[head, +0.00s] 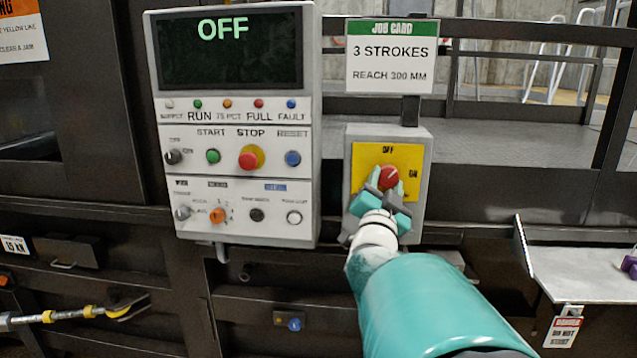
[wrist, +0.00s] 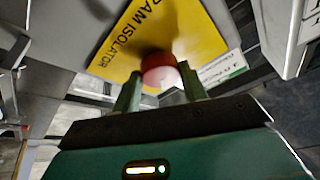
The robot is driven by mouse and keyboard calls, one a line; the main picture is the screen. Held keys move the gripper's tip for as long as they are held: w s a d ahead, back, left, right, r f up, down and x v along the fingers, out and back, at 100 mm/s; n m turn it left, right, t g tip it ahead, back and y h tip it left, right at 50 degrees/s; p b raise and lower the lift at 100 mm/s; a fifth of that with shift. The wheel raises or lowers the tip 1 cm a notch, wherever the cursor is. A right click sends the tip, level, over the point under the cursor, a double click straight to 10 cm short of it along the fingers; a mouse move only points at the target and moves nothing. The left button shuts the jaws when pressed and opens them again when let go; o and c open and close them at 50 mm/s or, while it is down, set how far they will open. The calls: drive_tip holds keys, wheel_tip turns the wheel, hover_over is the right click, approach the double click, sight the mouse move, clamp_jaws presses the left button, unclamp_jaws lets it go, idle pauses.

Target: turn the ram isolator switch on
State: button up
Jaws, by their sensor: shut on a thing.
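The ram isolator switch (head: 388,176) is a red rotary knob on a yellow plate (head: 402,156) on a grey box. The plate reads OFF at the top and ON at the right. My gripper (head: 385,182) reaches it from below, its fingers shut on the red knob. In the wrist view, the red knob (wrist: 158,70) sits between the two green fingertips (wrist: 162,82), and the yellow plate (wrist: 205,32) reads RAM ISOLATOR. The fingers hide part of the knob, so I cannot tell its exact pointing direction.
A control panel (head: 236,220) stands left of the isolator box, its display (head: 230,50) reading OFF. A job card (head: 390,55) hangs above the box and reads 3 STROKES, REACH 300 MM. A grey shelf (head: 585,275) juts out at right. A yellow-and-black handle (head: 90,312) is at lower left.

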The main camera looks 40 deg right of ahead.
drive_tip(key=m+g, duration=0.1)
drive_tip(key=m, duration=0.1)
drive_tip(key=m+g, duration=0.1)
drive_tip(key=m, duration=0.2)
drive_tip(key=m+g, duration=0.1)
drive_tip(key=m, duration=0.1)
drive_tip(key=shift+w+a+r, duration=0.15)
drive_tip(key=shift+r, duration=0.1)
drive_tip(key=shift+r+m+g+y, duration=0.15)
drive_tip(key=shift+m+g, duration=0.35)
drive_tip(key=shift+m, duration=0.75)
drive_tip(key=shift+m+g+y, duration=0.15)
drive_tip(key=shift+m+g, duration=0.35)
drive_tip(key=shift+m, duration=0.75)
drive_tip(key=o, duration=1)
drive_tip(key=shift+c, duration=0.2)
